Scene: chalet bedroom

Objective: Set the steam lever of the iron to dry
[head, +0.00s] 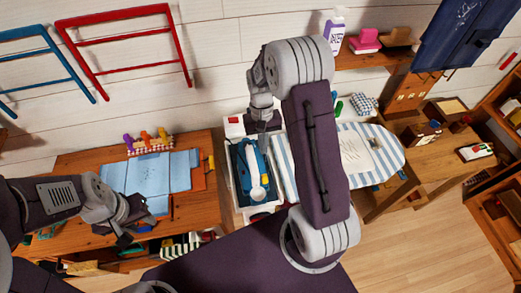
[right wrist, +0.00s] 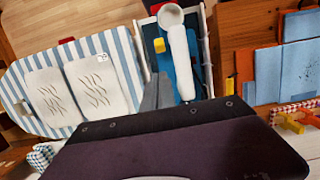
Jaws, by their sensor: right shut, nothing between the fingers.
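The iron (head: 248,172) looks blue with a long white part on top, and lies in a pale open-topped box (head: 233,190) in the head view. In the right wrist view the blue body (right wrist: 183,68) is partly covered by the white part (right wrist: 180,50).
A striped ironing board (head: 380,145) with pale cloths stands right of the box. Blue cloths (head: 140,178) lie on the wooden table (head: 85,165) at left. A purple-and-white bottle (head: 334,30) stands on the shelf behind. My right arm hides part of the board.

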